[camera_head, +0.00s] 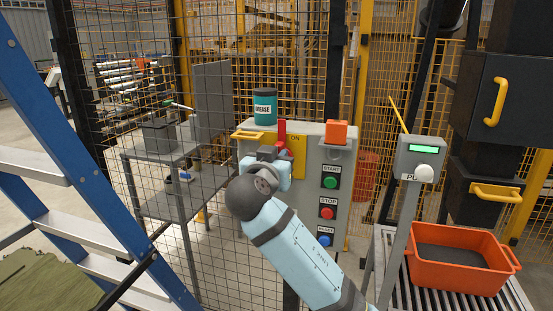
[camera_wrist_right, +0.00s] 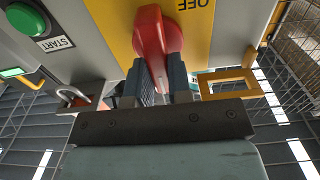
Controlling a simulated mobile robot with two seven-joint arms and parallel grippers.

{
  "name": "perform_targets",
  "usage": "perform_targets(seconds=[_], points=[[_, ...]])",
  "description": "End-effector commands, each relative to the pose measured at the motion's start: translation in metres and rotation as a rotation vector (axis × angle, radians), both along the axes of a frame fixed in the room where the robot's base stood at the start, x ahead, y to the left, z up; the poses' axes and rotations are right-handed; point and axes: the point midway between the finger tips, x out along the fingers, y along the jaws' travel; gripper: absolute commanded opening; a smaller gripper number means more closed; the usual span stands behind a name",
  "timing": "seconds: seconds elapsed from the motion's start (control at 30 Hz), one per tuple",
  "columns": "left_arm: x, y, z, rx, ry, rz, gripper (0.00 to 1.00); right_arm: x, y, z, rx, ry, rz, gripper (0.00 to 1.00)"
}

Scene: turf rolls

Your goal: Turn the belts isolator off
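The belts isolator is a red handle (camera_head: 282,129) on a yellow plate (camera_head: 299,165) at the left of a grey control box. The handle points upward in the head view, with the word ON beside it on the right. In the right wrist view the red handle (camera_wrist_right: 155,40) runs down between the two fingers, and OFF reads upside down on the yellow plate (camera_wrist_right: 200,35). My right gripper (camera_wrist_right: 158,85) has its fingers close on both sides of the handle's end. In the head view this gripper (camera_head: 272,154) partly covers the plate. My left gripper is out of view.
Green start (camera_head: 330,182), red stop (camera_head: 327,213) and blue reset (camera_head: 325,240) buttons sit right of the plate. A blue ladder (camera_head: 60,115) stands left; an orange crate (camera_head: 460,278) lies right.

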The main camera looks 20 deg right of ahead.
Motion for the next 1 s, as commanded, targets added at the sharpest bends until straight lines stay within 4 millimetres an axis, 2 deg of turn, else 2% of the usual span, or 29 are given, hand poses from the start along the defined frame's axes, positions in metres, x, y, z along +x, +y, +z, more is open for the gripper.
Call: perform_targets(seconds=[0.47,0.67,1.0], points=[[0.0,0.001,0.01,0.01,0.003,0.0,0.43,0.001,0.001,0.002,-0.077,0.056,0.0,0.0],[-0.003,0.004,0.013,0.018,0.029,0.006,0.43,0.001,0.003,0.003,-0.2,0.14,0.001,0.0],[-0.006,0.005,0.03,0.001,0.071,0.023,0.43,0.003,0.006,0.002,-0.468,0.322,0.001,0.0]])
